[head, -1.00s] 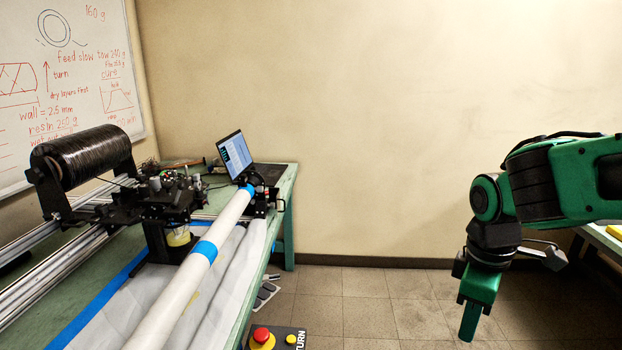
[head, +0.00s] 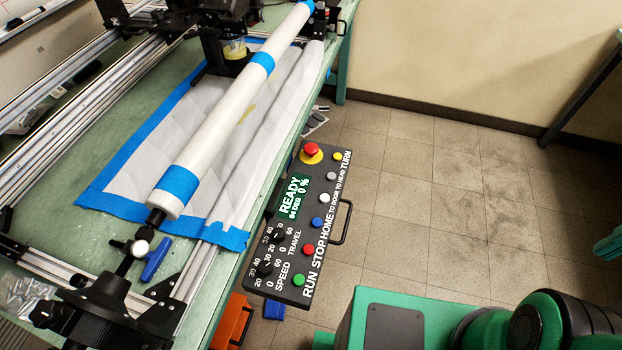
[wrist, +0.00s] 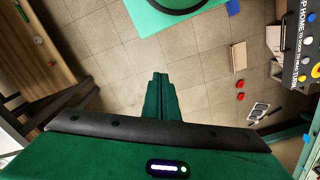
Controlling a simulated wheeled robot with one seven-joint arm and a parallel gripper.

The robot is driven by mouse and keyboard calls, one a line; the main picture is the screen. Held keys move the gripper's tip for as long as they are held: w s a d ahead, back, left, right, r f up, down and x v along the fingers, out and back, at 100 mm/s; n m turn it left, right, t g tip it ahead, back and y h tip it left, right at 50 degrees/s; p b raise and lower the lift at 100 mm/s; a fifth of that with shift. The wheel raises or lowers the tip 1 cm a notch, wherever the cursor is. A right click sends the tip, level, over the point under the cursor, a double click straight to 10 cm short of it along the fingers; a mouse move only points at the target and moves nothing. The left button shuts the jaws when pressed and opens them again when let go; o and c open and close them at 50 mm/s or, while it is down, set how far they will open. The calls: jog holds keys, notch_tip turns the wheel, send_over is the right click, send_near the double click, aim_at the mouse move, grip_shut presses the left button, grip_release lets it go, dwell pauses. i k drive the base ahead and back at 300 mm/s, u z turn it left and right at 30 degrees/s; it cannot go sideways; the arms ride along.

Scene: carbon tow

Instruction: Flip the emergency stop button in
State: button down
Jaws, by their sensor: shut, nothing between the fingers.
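The emergency stop button (head: 311,149) is a red mushroom head on a yellow base, at the far end of a black control panel (head: 290,283) in the head view. The panel's screen reads READY. Part of the panel also shows at the right edge of the wrist view (wrist: 291,47), with its far end cut off. My gripper (wrist: 160,77) is shut and empty in the wrist view, over the floor, left of the panel and apart from it. In the head view only bits of my arm show at the lower right; whether the button is pressed I cannot tell.
The panel hangs beside the green workbench (head: 100,235), which carries a white tube (head: 235,100) with blue bands. A handle (head: 346,222) sticks out on the panel's right. An orange case (head: 231,322) is below the bench. The tiled floor (head: 430,200) right of the panel is clear.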

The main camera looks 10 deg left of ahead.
aim_at(310, 149)
jog(key=u, duration=0.85)
jog(key=k, duration=0.65)
